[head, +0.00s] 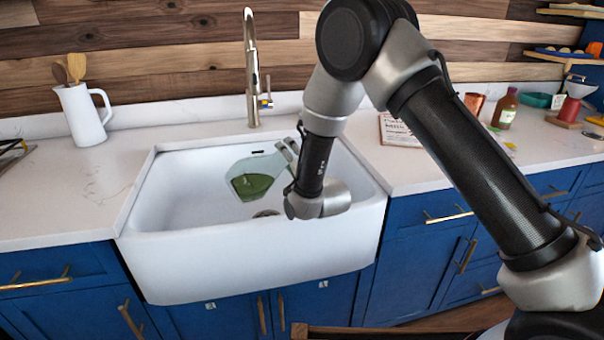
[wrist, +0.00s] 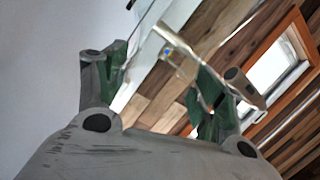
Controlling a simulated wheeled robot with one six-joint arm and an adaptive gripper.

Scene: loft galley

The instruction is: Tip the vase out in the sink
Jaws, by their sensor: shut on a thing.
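The vase (head: 257,167) looks like clear, pale glass with a dark green patch at its lower left end; I cannot tell whether that is liquid or part of the vase. It lies strongly tilted in the air over the white sink (head: 180,190), its green end toward the left. My gripper (head: 286,152) is shut on the vase at its upper right end. In the wrist view the two fingers of my gripper (wrist: 158,85) stand apart, with clear glass (wrist: 165,22) between and beyond them. The vase's mouth is not clear to see.
A tall faucet (head: 252,75) stands behind the sink. A white pitcher (head: 82,115) with wooden utensils stands on the left counter. The right counter holds a board (head: 397,131), a copper cup (head: 474,102) and a bottle (head: 505,110).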

